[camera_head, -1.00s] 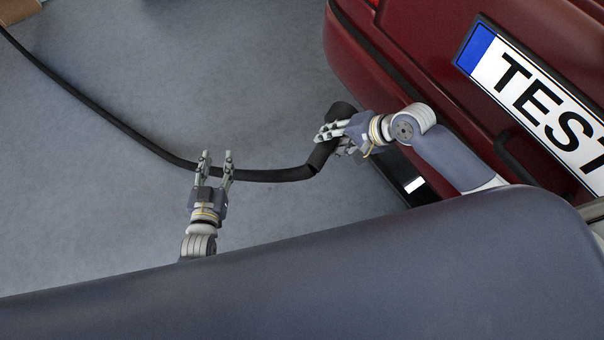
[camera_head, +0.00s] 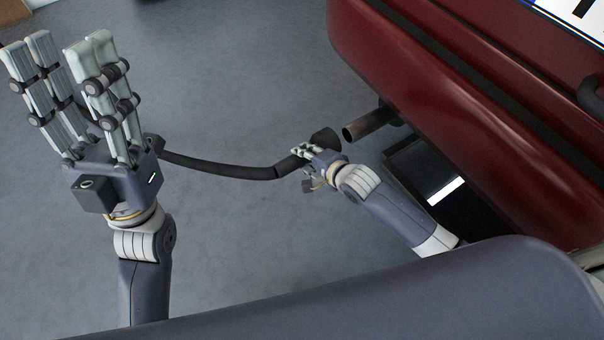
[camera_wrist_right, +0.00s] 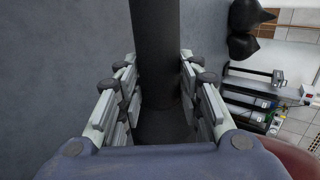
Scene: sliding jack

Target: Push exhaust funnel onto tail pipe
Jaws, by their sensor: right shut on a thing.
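The black exhaust funnel (camera_head: 325,139) is the flared end of the dark hose (camera_head: 225,168). My right gripper (camera_head: 306,152) is shut on it just behind its mouth. In the right wrist view the funnel (camera_wrist_right: 163,125) lies between both sets of fingers, and the hose (camera_wrist_right: 155,40) runs away upward. The brown-grey tail pipe (camera_head: 366,126) sticks out from under the red car (camera_head: 430,90). The funnel's mouth is close to the pipe's open end, with a small gap between them. My left gripper (camera_head: 62,62) is open and empty, raised in front of the hose, hiding part of it.
A dark panel with a white strip (camera_head: 425,170) sits below the bumper, beside my right arm. The grey floor (camera_head: 240,80) around the hose is clear. In the right wrist view, shelving with equipment (camera_wrist_right: 255,95) and black bags (camera_wrist_right: 248,28) stand at the right.

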